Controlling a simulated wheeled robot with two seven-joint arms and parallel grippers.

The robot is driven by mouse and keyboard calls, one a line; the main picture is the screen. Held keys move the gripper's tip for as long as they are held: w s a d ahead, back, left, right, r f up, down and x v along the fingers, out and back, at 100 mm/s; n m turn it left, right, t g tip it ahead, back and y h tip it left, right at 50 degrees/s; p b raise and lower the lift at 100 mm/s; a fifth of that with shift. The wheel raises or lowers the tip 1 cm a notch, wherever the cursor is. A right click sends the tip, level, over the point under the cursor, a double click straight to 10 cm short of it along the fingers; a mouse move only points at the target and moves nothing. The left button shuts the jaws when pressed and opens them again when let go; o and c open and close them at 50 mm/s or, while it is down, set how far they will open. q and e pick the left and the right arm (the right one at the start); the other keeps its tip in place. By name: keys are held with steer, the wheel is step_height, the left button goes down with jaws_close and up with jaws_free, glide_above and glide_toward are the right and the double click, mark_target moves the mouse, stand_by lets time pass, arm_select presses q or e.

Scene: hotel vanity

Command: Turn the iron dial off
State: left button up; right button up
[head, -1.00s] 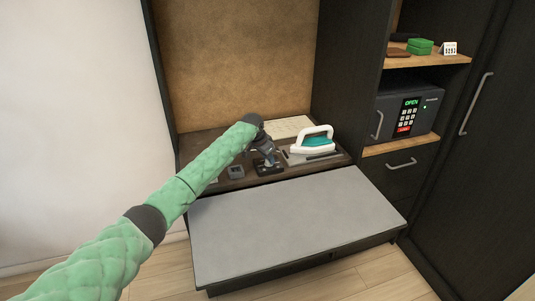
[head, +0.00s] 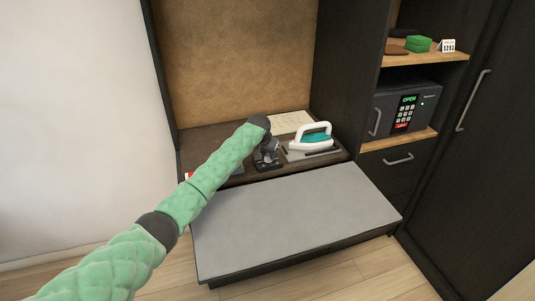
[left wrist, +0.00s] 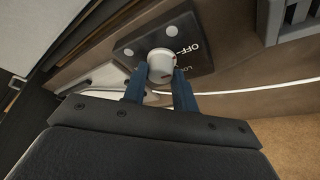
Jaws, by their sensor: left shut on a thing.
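The dial (left wrist: 161,64) is a small whitish round knob on a dark plate (left wrist: 203,62) with the letters OFF and part of a second label, LO. My left gripper (left wrist: 159,76) is shut on the dial, with one blue finger on each side of it. In the head view, my left gripper (head: 267,158) is low over the dark counter, just left of the iron, and largely hides the dial. The white and teal iron (head: 313,136) rests on its stand, apart from the gripper. I cannot tell which label the dial points to. My right gripper is out of view.
A grey padded board (head: 290,220) lies in front of the dark counter (head: 205,140). A paper sheet (head: 290,122) lies behind the iron. A safe (head: 408,107) reading OPEN stands on the right, under a shelf (head: 425,59) with small items.

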arm_select(q)
steer(key=o, duration=1)
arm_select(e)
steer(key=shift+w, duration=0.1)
arm_select(q)
steer(key=shift+s+a+r, duration=0.1)
steer(key=shift+r, duration=0.15)
steer(key=b+v, duration=0.2)
steer(key=v, duration=0.3)
steer(key=shift+r, duration=0.2)
steer(key=shift+b+v, duration=0.4)
steer(key=shift+v, duration=0.5)
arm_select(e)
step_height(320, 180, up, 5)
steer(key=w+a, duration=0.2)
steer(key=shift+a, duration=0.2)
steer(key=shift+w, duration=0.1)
